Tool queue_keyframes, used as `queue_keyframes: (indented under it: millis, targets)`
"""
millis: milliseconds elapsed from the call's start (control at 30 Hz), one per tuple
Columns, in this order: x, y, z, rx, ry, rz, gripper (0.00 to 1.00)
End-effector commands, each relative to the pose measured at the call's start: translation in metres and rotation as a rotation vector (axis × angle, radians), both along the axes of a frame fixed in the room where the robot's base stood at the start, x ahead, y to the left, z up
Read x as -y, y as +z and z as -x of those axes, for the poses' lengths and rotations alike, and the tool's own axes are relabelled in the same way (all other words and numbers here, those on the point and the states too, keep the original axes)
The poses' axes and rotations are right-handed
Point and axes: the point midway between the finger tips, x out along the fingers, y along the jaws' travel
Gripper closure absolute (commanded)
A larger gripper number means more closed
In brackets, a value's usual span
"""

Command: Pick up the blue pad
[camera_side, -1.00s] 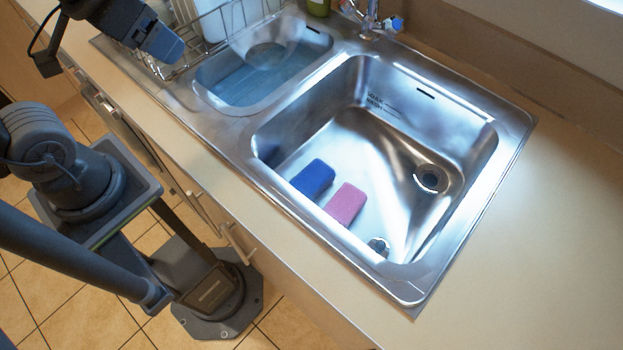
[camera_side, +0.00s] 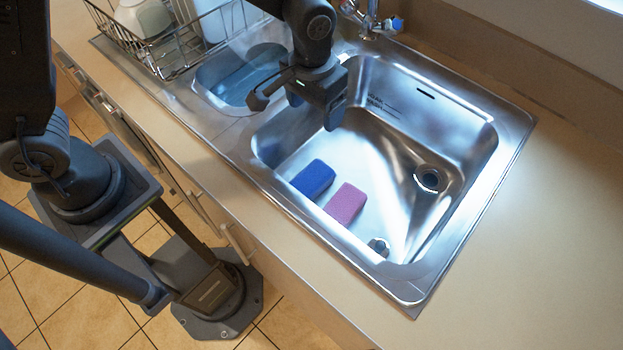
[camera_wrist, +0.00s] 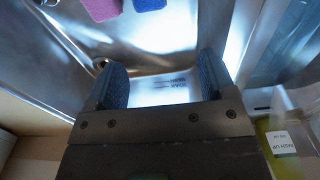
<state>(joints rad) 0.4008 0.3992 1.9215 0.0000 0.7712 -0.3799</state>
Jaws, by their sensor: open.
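The blue pad (camera_side: 313,179) lies flat on the floor of the large sink basin, near its front-left side. It also shows at the top edge of the wrist view (camera_wrist: 149,4), partly cut off. A pink pad (camera_side: 346,203) lies just to its right, with a narrow gap between them. My gripper (camera_side: 318,112) is over the back-left part of the basin, above and apart from the blue pad. In the wrist view my gripper (camera_wrist: 162,84) is open, with nothing between its fingers.
The steel sink (camera_side: 440,215) has raised walls around the pads. A drain (camera_side: 429,180) is at the right, and a tap (camera_side: 372,20) stands behind. A smaller basin with water (camera_side: 232,82) and a wire dish rack (camera_side: 180,48) are at the left. The right counter (camera_side: 530,270) is clear.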

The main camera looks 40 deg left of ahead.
Motion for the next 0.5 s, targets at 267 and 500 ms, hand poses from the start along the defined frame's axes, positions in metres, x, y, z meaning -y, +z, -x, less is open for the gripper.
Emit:
queue_keyframes:
  millis: [267, 500]
  targets:
    - [0.022, -0.043, -0.003, -0.048, -0.002, -0.02, 0.23]
    - [0.021, -0.086, -0.001, -0.051, -0.001, -0.022, 0.23]
